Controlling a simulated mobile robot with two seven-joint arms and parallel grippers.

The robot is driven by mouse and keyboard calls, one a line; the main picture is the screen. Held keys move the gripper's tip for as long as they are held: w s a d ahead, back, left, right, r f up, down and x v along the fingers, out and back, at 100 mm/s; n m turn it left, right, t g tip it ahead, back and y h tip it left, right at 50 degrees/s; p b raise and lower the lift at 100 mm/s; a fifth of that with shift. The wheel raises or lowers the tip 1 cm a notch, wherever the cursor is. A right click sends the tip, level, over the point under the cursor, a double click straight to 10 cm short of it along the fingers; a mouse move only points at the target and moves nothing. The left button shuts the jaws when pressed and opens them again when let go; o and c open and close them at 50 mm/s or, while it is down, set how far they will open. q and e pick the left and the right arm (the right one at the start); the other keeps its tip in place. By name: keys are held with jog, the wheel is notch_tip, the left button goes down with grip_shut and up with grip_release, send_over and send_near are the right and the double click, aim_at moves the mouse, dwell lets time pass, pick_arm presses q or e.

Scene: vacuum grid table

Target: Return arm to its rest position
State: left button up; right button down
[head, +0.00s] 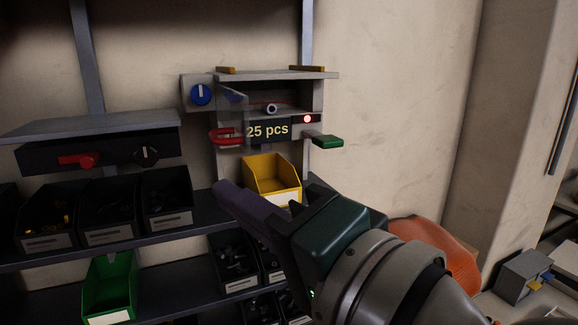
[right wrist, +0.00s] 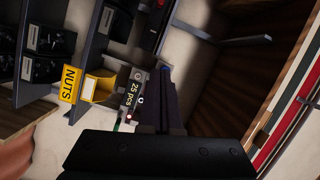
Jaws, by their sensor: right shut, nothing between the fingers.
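My right gripper (head: 222,190) reaches in from the lower right in the head view, its purple fingers shut and empty. The fingers also show in the right wrist view (right wrist: 166,78). They appear in front of the shelf, just left of and below the yellow bin (head: 272,181); I cannot tell the gap in depth. The counting unit (head: 294,94) above the bin has a display reading "25 pcs" (head: 267,131) and a lit red lamp (head: 307,118). My left gripper is not in view.
Black part bins (head: 108,209) stand on the shelf at left, with a green bin (head: 110,285) below. A blue knob (head: 201,94), a red handle (head: 226,137) and a green tab (head: 327,141) are on the unit. An orange rounded thing (head: 450,253) lies beside my arm. Bare wall (head: 400,100) is at right.

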jog(key=s+d+f+n+g+h+p, duration=0.2)
jog(key=s+d+f+n+g+h, duration=0.2)
jog(key=s+d, duration=0.6)
jog(key=s+d+f+n+g+h+p, duration=0.2)
jog(key=s+d+f+n+g+h, duration=0.2)
jog(key=s+d+f+h, duration=0.3)
jog(key=s+d+g+h, duration=0.1)
jog(key=s+d, duration=0.2)
jog(key=d, duration=0.4)
jog(key=shift+p, duration=0.4)
